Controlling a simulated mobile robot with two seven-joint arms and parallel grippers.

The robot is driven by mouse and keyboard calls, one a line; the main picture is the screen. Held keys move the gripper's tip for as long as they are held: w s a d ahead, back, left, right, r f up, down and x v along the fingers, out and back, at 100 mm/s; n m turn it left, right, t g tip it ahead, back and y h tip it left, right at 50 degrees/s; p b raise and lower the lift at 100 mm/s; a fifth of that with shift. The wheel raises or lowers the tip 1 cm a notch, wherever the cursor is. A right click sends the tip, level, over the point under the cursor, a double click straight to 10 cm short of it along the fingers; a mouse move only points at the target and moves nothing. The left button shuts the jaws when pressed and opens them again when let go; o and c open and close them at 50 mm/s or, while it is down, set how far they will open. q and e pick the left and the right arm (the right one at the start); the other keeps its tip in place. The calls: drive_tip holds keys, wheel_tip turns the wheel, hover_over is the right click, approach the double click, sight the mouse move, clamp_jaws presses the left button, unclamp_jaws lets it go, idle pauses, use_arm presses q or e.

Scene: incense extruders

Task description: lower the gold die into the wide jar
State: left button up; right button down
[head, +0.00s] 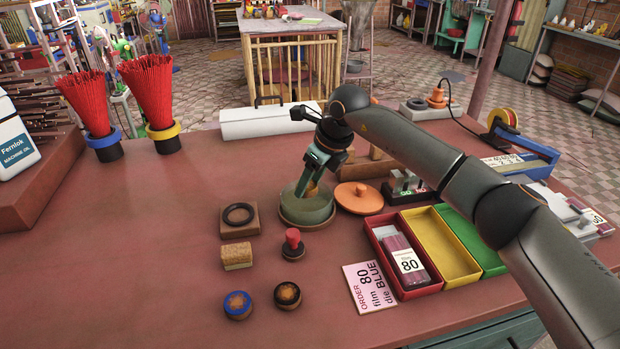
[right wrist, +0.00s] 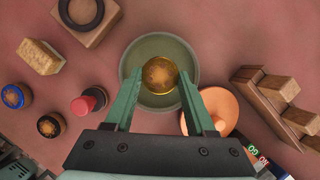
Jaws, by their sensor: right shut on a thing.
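The gold die (right wrist: 160,75) is a round gold disc with a brownish face, held between the fingertips of my right gripper (right wrist: 160,82). In the head view the gripper (head: 314,177) points down over the wide jar, and a bit of the gold die (head: 311,190) shows below its fingers. The wide jar (head: 306,213) is squat, green and open at the top. In the right wrist view the die appears inside the outline of the jar (right wrist: 150,46). I cannot tell how far it is below the rim. My left gripper is out of view.
An orange lid (head: 359,198) lies close to the jar's right. A black ring on a wooden block (head: 239,217), a cork-coloured block (head: 236,256), a red-knobbed piece (head: 292,244), and blue (head: 238,305) and black (head: 287,295) dies stand left and front. Coloured trays (head: 441,247) are right.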

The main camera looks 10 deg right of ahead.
sight(313, 195)
drive_tip(key=shift+f+b, duration=1.4)
drive_tip(key=shift+f, duration=1.15)
idle(1.4)
drive_tip(key=shift+c, duration=0.8)
unclamp_jaws()
